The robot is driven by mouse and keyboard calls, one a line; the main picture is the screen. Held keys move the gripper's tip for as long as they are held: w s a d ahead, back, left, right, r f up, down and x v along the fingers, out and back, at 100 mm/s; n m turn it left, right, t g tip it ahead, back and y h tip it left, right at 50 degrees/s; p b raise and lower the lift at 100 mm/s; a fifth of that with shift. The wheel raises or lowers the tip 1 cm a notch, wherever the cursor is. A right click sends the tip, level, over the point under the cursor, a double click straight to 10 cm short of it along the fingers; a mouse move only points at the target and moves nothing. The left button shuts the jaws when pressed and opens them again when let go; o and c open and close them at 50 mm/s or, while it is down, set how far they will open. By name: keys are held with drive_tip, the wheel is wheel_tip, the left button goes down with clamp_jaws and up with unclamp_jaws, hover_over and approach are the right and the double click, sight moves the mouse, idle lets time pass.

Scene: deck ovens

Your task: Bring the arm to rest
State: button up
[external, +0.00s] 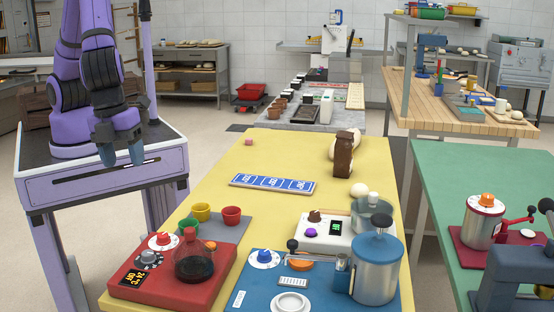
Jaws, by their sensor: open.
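My arm stands on its purple base at the left in the external view. It is bent, and its wrist hangs down. My gripper (122,154) points downward over the dark top of my base, left of the yellow table (222,165). Its blue-grey fingertips are apart from the table and from everything on it. The gap between the fingers is hard to see from this angle.
The yellow table holds a red device with a flask (194,258), small cups (232,215), a blue panel (272,184), a brown object (343,158) and a blue device with a metal pot (376,272). A green table (450,170) stands right. Floor shows behind my base.

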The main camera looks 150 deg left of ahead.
drive_tip(key=s+d+r+n+t+y, duration=0.1)
drive_tip(key=s+d+r+n+t, duration=0.2)
drive_tip(key=s+r, duration=1.35)
drive_tip(key=s+d+r+n+h, duration=0.1)
drive_tip(key=s+r+n, duration=0.1)
drive_tip(key=s, duration=0.7)
drive_tip(key=s+d+r+n+t+h, duration=0.1)
drive_tip(key=s+r+n, duration=0.2)
drive_tip(key=s, duration=0.6)
drive_tip(key=shift+s+r+t, duration=0.15)
drive_tip(key=shift+s+t, duration=0.15)
